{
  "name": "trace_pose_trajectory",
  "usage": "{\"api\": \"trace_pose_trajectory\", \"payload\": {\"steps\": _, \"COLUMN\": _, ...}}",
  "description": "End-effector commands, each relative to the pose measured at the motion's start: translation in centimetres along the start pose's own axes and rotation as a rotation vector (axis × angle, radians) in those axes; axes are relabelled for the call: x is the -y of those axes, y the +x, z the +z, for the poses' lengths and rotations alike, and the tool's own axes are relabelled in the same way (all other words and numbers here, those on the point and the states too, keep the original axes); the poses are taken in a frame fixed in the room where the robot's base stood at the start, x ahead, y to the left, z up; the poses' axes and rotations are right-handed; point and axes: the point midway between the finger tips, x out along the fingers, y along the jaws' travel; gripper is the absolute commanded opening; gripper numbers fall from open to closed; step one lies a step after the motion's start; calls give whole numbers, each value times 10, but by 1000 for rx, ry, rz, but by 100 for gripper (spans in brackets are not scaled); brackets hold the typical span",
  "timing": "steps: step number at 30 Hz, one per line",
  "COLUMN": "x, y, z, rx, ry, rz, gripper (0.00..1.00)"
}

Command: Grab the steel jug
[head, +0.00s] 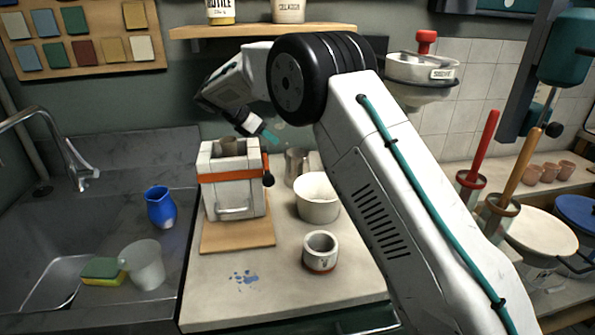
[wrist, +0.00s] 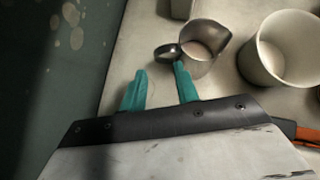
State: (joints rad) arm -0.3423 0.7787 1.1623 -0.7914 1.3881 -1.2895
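The steel jug (head: 297,167) stands on the worktop in the head view, between the strapped plaster mould and a white tub. In the wrist view the jug (wrist: 208,45) is seen from above, its spout at upper right and its dark loop handle (wrist: 167,53) pointing left. My gripper (wrist: 158,73) has two teal fingers apart with nothing between them. The right fingertip overlaps the handle's edge in the picture; I cannot tell if it touches. In the head view my gripper (head: 262,133) is above and behind the mould, left of the jug.
The plaster mould (head: 232,185) with an orange strap stands on a wooden board (head: 237,236). The white tub (head: 318,205) is close to the jug. A small white cup (head: 320,252) stands nearer. A sink with a blue jug (head: 160,207) is at left. The front worktop is mostly clear.

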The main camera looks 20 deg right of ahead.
Motion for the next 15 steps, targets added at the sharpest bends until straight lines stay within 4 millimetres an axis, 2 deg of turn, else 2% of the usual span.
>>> {"api": "trace_pose_trajectory", "payload": {"steps": 1, "x": -4, "y": 0, "z": -9, "rx": 4, "ry": -21, "rz": 3, "gripper": 31}}
{"api": "trace_pose_trajectory", "payload": {"steps": 3, "x": -7, "y": 1, "z": -13, "rx": 7, "ry": -35, "rz": 6, "gripper": 31}}
{"api": "trace_pose_trajectory", "payload": {"steps": 15, "x": -9, "y": 37, "z": -15, "rx": 8, "ry": -40, "rz": 5, "gripper": 31}}
